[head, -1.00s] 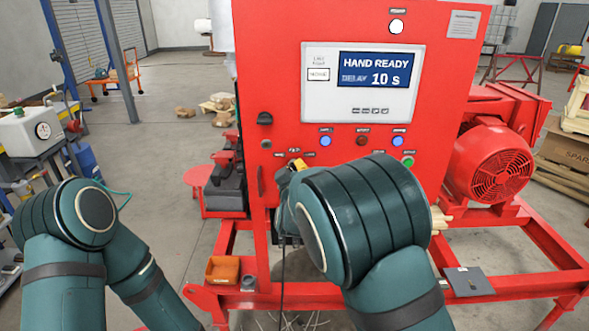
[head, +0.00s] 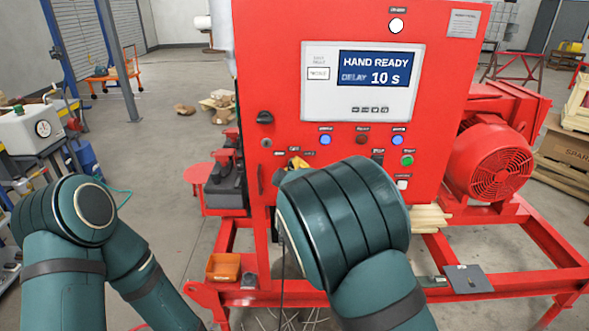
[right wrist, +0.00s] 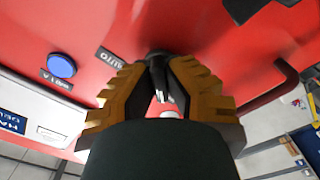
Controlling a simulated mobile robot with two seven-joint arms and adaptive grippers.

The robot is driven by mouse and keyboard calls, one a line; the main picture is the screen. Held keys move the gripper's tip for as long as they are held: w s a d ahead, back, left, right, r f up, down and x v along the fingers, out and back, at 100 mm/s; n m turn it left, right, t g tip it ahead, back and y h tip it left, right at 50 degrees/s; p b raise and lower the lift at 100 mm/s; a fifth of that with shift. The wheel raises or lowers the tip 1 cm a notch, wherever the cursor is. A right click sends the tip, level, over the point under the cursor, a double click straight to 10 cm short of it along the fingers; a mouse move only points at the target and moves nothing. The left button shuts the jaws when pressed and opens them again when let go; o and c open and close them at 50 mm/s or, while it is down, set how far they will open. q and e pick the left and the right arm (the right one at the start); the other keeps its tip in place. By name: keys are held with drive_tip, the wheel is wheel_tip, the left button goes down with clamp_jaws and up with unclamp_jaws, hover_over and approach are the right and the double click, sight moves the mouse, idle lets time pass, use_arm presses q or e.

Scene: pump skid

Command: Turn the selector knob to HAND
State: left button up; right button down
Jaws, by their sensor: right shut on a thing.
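The selector knob (right wrist: 158,58) is black and sits on the red panel in the right wrist view, between my fingertips. A label (right wrist: 112,55) that seems to read AUTO is beside it, upside down. My right gripper (right wrist: 160,80) is shut on the knob, with yellow-brown stepped fingers on both sides of it. The knob's pointer direction cannot be read. My left gripper is out of view; only its arm shows.
The red control cabinet (head: 270,60) has a display (head: 374,70) reading HAND READY, DELAY 10 s. Blue, dark red and green buttons (head: 407,160) lie close to my right arm. A black handle (head: 264,118) is at left. A red motor (head: 490,160) stands at right.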

drive_tip(key=c, duration=1.1)
unclamp_jaws()
drive_tip(key=shift+w+r, duration=0.1)
drive_tip(key=shift+r, duration=0.25)
drive_tip(key=shift+o, duration=0.4)
drive_tip(key=shift+f, duration=0.25)
drive_tip(key=s, duration=1.2)
drive_tip(key=s+d+f+m+g+b, duration=0.1)
drive_tip(key=s+d+f+m+g, duration=0.15)
drive_tip(key=f, duration=0.65)
drive_tip(key=s+d+f+m+g+b, duration=0.1)
drive_tip(key=s+d+f+g, duration=0.15)
drive_tip(key=f, duration=0.65)
drive_tip(key=s+d+f+m+g+b, duration=0.1)
drive_tip(key=d+f+m+g+b, duration=0.2)
drive_tip(key=f, duration=0.5)
drive_tip(key=s+d+f+m+g+y+b, duration=0.1)
drive_tip(key=s+f+m+g+y, duration=0.3)
drive_tip(key=s+f+g, duration=0.4)
drive_tip(key=s+d+f+m, duration=0.1)
drive_tip(key=s+f, duration=0.5)
drive_tip(key=s, duration=0.4)
drive_tip(key=shift+s+f+m+b, duration=0.3)
drive_tip(key=shift+f+m+b, duration=0.05)
drive_tip(key=shift+f+b, duration=0.05)
